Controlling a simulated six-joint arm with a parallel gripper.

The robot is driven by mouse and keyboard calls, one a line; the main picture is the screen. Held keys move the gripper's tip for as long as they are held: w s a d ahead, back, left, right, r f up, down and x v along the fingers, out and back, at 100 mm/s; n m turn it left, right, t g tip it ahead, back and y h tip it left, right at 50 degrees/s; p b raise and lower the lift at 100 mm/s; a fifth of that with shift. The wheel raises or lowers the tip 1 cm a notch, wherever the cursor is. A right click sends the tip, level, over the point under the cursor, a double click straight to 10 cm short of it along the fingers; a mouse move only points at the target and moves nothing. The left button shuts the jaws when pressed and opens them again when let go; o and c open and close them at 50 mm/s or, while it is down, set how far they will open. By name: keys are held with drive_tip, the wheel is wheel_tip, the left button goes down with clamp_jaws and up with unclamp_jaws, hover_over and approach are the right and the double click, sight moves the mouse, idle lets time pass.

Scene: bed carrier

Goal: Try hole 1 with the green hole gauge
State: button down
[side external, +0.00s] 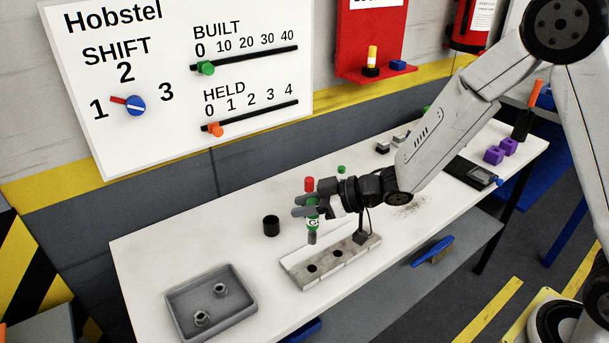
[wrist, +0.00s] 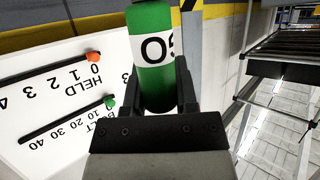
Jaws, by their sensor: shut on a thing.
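My gripper (side external: 304,205) is shut on the green hole gauge (side external: 313,223), a green cylinder with a white band and a grey pin pointing down. A grey bar with holes (side external: 349,262) lies on the table below. The gauge looks upright, its pin tip above the bar's level near its left hole (side external: 311,268); exact alignment cannot be told. Another hole (side external: 337,253) is open. Which hole is number 1 is not readable.
A black cup (side external: 271,226) stands left of the gauge. A red cylinder (side external: 309,184) shows just behind my gripper. A grey tray (side external: 211,328) with two nuts lies front left. Purple blocks (side external: 494,155) and a dark device (side external: 470,173) are at right.

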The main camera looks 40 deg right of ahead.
sight(317, 222)
drive_tip(key=shift+s+a+f, duration=0.2)
drive_tip(key=shift+s+f, duration=0.15)
drive_tip(key=shift+f, duration=0.1)
drive_tip(key=shift+f, duration=0.2)
drive_tip(key=shift+f, duration=2.7)
drive_tip(key=shift+f, duration=1.35)
drive_tip(key=shift+r, duration=0.3)
idle(0.4)
drive_tip(key=shift+r, duration=2.15)
